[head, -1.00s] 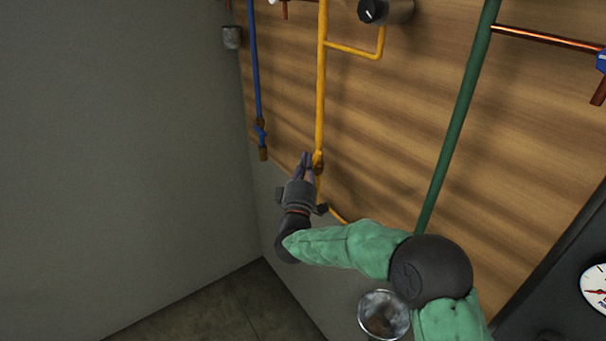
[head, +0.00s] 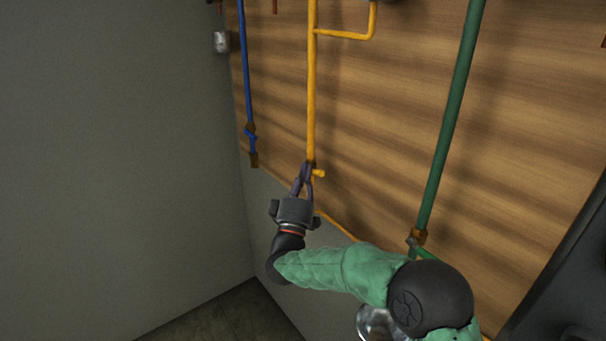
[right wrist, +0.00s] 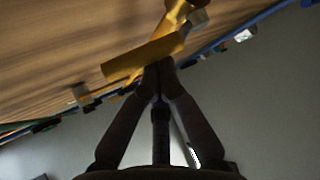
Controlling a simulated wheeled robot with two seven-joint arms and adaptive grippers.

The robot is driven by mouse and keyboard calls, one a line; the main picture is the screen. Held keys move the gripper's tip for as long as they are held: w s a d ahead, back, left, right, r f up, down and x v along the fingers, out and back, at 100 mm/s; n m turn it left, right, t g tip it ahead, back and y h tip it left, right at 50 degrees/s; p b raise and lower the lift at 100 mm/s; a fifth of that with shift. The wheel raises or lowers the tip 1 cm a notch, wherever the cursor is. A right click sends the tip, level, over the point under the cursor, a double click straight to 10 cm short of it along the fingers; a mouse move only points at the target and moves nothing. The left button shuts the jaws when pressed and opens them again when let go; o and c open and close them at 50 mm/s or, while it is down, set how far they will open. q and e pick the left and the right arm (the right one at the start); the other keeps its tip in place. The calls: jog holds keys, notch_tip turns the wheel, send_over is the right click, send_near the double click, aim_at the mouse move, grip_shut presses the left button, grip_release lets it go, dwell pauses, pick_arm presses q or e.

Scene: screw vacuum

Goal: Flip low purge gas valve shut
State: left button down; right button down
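A yellow valve sits low on the vertical yellow pipe (head: 311,90) on the wooden wall panel. Its yellow handle (head: 319,173) sticks out sideways to the right of the pipe. In the right wrist view the handle (right wrist: 145,58) shows as a broad yellow bar across the fingertips. My right gripper (head: 305,169) is at the valve from below, its fingertips together (right wrist: 160,68). They are at the handle's edge and look touching; I see no grip around it. The fingers partly hide the valve body. My left gripper is not in view.
A blue pipe (head: 246,80) with a valve runs to the left. A green pipe (head: 450,115) with a brass fitting (head: 417,237) runs to the right. A grey wall (head: 110,150) closes the left side. A dark panel edge stands at the lower right.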

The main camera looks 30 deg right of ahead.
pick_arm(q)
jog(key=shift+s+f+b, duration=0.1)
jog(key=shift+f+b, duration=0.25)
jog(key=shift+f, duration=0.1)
pick_arm(e)
jog(key=shift+s+f, duration=0.15)
jog(key=shift+f, duration=0.55)
jog(key=shift+d, duration=0.1)
